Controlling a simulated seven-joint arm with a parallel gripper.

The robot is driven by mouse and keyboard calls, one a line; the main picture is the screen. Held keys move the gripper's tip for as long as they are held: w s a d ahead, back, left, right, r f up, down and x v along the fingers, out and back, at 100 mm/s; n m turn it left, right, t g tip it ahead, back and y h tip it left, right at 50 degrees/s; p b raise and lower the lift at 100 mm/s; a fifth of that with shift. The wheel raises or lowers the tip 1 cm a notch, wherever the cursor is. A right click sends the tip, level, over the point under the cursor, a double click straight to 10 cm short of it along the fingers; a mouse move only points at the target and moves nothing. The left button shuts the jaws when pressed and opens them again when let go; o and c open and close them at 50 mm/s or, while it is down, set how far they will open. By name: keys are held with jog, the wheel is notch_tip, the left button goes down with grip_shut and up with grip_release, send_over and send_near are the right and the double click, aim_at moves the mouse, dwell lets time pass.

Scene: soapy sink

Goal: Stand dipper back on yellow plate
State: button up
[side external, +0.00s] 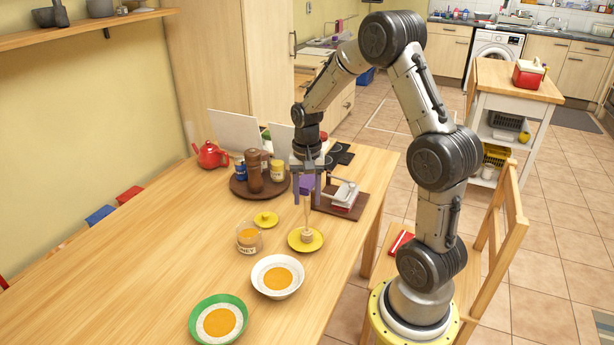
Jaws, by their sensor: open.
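The yellow plate (294,242) lies on the wooden table below my gripper. The wooden dipper (307,222) stands upright on it, its ribbed head down and its thin handle pointing up. My gripper (307,198) is above the plate with its jaws open. Its fingers are around or just beside the top of the handle; I cannot tell which from this angle. The handle's upper end is partly hidden by the fingers.
A honey jar (249,240) stands left of the plate, with a yellow lid (265,219) behind it. A white bowl (277,292) and a green-rimmed bowl (203,326) are in front. A round brown tray (240,190) holds jars and mills. A dark board (325,206) lies behind right.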

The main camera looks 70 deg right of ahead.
notch_tip(320, 180, up, 11)
jog(key=s+a+r+n+t, duration=0.1)
jog(key=s+a+r+n, duration=0.15)
jog(key=a, duration=0.25)
jog(key=s+a+r+n+t, duration=0.1)
jog(key=s+a+r+n, duration=0.15)
jog(key=a, duration=0.35)
jog(key=s+a+n+t, duration=0.3)
jog(key=s+a+n, duration=0.5)
jog(key=s, duration=0.2)
jog(key=shift+r+n+t, duration=0.15)
jog(key=shift+n+t, duration=0.15)
